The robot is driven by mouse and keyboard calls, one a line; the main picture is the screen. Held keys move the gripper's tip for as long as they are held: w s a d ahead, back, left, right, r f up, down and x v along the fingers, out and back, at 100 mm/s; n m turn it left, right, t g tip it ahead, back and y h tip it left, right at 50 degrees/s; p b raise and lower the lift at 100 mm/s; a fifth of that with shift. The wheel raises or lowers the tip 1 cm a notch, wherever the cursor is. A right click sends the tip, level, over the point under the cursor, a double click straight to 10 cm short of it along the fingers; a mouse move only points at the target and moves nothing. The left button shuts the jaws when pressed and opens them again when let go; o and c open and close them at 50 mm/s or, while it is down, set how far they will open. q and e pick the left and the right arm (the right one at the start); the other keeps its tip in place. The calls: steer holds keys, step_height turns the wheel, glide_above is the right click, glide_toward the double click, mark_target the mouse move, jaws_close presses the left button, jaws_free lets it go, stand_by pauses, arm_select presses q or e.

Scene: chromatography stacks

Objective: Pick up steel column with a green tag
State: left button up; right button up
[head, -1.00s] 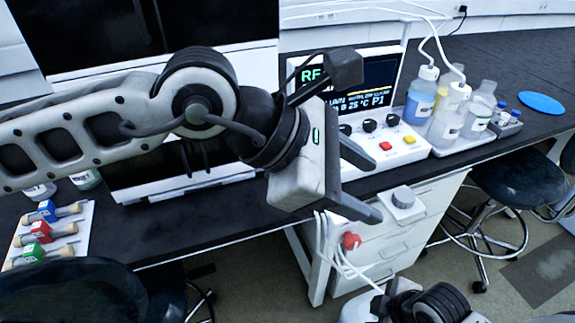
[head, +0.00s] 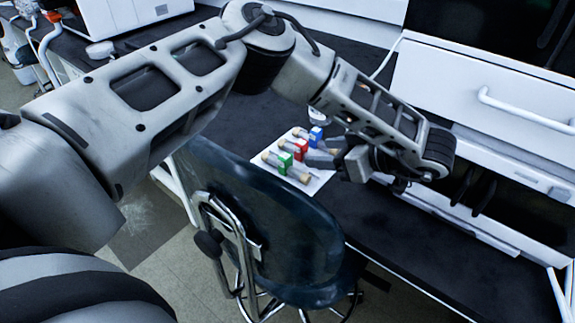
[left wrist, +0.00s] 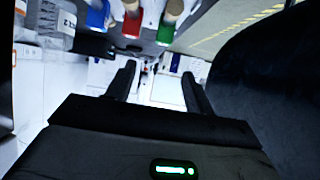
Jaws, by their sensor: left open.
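The steel column with a green tag (head: 285,161) lies on a white mat (head: 314,184), at the near end of a row of columns. The red-tagged column (head: 301,149) and the blue-tagged column (head: 316,135) lie beyond it. My left gripper (head: 322,157) is open and empty, close to the right of the row. The exact gap to the columns is hard to tell. In the left wrist view the green tag (left wrist: 166,29) shows at the top, past the parted fingers (left wrist: 160,78). My right gripper is not in view.
A dark chair (head: 265,215) stands against the bench's front edge, below the mat. White cabinets and instruments (head: 490,95) rise at the right. The dark benchtop (head: 220,105) left of the mat is largely clear.

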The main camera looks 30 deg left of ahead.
mark_target(286, 156)
arm_select(q)
steer(key=x, duration=0.4)
steer(key=shift+f+p+x, duration=0.15)
steer(key=shift+p+x, duration=0.1)
steer(key=shift+x, duration=1.2)
steer(key=shift+f+p+x, duration=0.2)
steer(key=shift+x, duration=1.25)
steer(key=shift+s+d, duration=0.2)
steer(key=shift+d, duration=0.05)
steer(key=c, duration=1.1)
